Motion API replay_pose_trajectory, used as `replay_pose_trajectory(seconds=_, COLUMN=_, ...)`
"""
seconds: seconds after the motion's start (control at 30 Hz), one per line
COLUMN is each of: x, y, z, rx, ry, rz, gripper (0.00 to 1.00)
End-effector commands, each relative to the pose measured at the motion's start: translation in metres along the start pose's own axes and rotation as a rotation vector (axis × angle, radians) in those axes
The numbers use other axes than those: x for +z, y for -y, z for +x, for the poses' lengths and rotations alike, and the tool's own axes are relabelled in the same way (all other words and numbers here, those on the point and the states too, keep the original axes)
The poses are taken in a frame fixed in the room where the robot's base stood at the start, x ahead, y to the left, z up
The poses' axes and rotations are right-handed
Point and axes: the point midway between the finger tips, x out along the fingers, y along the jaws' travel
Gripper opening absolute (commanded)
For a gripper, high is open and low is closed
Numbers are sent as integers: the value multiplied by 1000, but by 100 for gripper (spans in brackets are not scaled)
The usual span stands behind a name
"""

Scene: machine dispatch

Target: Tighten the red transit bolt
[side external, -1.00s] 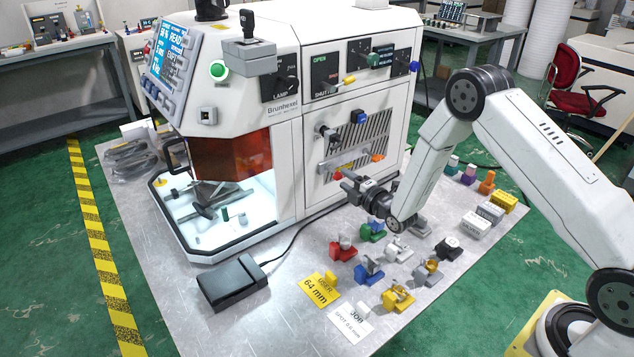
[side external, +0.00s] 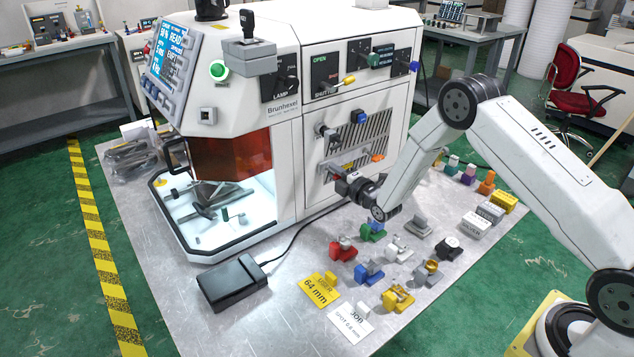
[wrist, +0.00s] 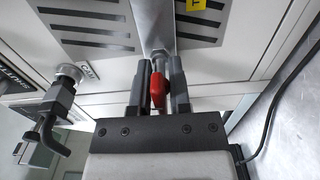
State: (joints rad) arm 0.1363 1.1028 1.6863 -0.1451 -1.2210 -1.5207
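The red transit bolt (wrist: 158,90) shows in the wrist view as a red handle on a metal stem at the machine's wall. My gripper (wrist: 160,72) has one dark finger on each side of it. Whether the fingers press on the red handle or stand just clear of it I cannot tell. In the side external view my gripper (side external: 339,174) is at the lower part of the machine's side panel, below the vents, and largely hides the bolt there.
The white machine (side external: 285,115) stands on the grey table. In the wrist view a dark bent handle (wrist: 55,115) sticks out to the left of my gripper. Several coloured fixtures (side external: 368,272) stand on the table below my arm. A black pedal box (side external: 232,283) lies at the front.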

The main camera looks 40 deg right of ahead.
Motion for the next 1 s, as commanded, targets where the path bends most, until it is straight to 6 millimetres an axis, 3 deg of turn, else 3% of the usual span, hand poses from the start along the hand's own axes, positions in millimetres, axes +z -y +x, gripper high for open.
replay_pose_trajectory(seconds=0.57, x=0, y=0, z=0, rx=1, ry=0, rz=61, gripper=0)
replay_pose_trajectory(seconds=1.0, x=0, y=0, z=0, rx=1, ry=0, rz=365, gripper=0)
